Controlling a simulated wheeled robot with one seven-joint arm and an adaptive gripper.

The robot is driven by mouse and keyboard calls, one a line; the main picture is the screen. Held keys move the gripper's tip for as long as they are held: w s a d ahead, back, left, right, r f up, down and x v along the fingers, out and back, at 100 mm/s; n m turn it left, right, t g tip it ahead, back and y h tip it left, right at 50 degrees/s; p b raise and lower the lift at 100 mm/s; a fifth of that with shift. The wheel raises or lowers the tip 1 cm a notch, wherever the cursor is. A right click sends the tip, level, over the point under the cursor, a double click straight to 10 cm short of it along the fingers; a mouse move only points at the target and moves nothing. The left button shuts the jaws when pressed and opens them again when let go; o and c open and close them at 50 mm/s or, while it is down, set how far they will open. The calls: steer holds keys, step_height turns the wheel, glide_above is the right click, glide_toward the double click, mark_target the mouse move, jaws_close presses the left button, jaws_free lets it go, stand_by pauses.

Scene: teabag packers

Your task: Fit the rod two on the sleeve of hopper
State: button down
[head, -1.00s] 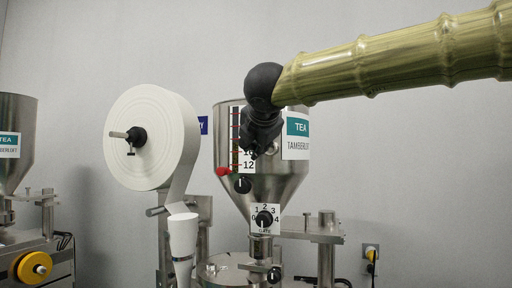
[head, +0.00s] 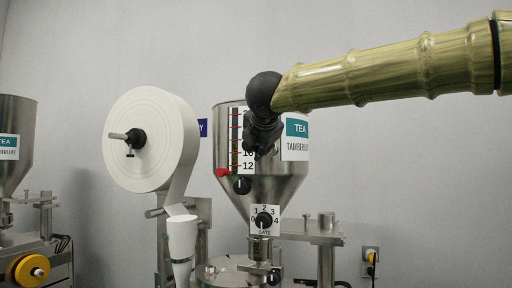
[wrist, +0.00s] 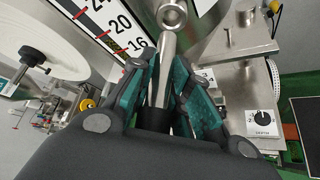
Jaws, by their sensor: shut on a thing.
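The hopper (head: 285,185) is a steel cone with a TEA label and a level scale, in the middle of the head view. My gripper (head: 252,146) is in front of its scale in that view. In the wrist view my gripper (wrist: 164,82) has its teal-padded fingers shut on a shiny metal rod (wrist: 165,65). The rod points away from the palm, with a black part at its near end. A metal ring (wrist: 172,15) shows at its far end; I cannot tell whether it belongs to the rod or is the hopper's sleeve. The rod is hidden in the head view.
A large white paper roll (head: 145,138) stands left of the hopper. A gate dial (head: 264,220) is below the cone. A steel bracket with posts (head: 326,232) is at right. Another hopper (head: 15,155) stands far left.

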steer(key=shift+w+d, duration=0.15)
steer(key=shift+w, duration=0.35)
steer(key=shift+w+d, duration=0.15)
steer(key=shift+w, duration=0.35)
steer(key=shift+b, duration=0.65)
stand_by(1.4)
steer(key=shift+w+d+p, duration=0.2)
steer(key=shift+w+d, duration=0.05)
steer(key=shift+w, duration=0.45)
steer(key=shift+w+d+p, duration=0.2)
steer(key=shift+w, duration=0.5)
steer(key=shift+w+d+p, duration=0.2)
steer(key=shift+w+d, duration=0.05)
steer(key=shift+w, duration=0.45)
stand_by(0.6)
steer(key=shift+s, duration=0.1)
steer(key=shift+s+a+b, duration=0.1)
steer(key=shift+s+b, duration=0.05)
steer(key=shift+b, duration=0.15)
steer(key=shift+s+a+b, duration=0.15)
steer(key=shift+s+b, duration=0.15)
steer(key=shift+s, duration=0.2)
steer(key=shift+s, duration=0.1)
steer(key=shift+s+a+b, duration=0.25)
steer(key=shift+s+b, duration=0.25)
steer(key=shift+s, duration=0.15)
